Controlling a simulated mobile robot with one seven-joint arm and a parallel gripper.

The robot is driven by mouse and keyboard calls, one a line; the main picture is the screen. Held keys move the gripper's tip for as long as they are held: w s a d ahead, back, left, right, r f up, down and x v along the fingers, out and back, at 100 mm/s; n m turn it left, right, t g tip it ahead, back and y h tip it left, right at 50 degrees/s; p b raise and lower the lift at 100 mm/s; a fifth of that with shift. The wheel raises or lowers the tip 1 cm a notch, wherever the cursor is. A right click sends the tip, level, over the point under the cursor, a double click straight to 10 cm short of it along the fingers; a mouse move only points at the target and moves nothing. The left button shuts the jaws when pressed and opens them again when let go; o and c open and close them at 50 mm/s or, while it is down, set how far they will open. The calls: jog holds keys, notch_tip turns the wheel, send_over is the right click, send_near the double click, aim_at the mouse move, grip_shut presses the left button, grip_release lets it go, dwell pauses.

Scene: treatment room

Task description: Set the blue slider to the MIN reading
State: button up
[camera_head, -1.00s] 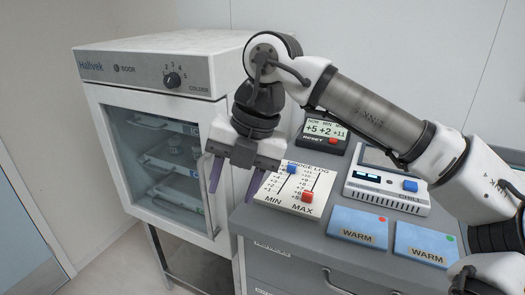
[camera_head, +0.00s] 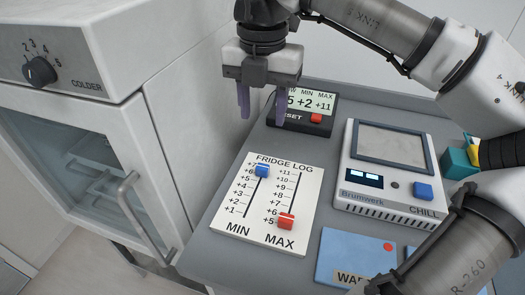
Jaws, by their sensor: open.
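The white fridge log board (camera_head: 228,220) lies on the grey cabinet top. Its blue slider (camera_head: 262,171) sits near the top of the MIN scale, by +6 to +7. Its red slider (camera_head: 286,221) sits low on the MAX scale, near +5 to +6. The black display (camera_head: 325,122) behind the board reads +2 under MIN and +11 under MAX; its left digit shows as 5, partly hidden by my gripper. My gripper (camera_head: 262,113) is open and empty, fingers pointing down, above and behind the board in the picture, apart from the blue slider.
A white chiller device (camera_head: 385,205) with a blue button stands right of the board. A blue WARM pack (camera_head: 350,250) lies in front of it. The fridge (camera_head: 70,130) with its handle stands at left. A teal and yellow object (camera_head: 460,160) is at the right edge.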

aim_at(262, 167)
notch_tip(262, 167, down, 13)
jog(key=shift+s+f+p, duration=0.1)
jog(key=shift+p, duration=0.3)
grip_shut()
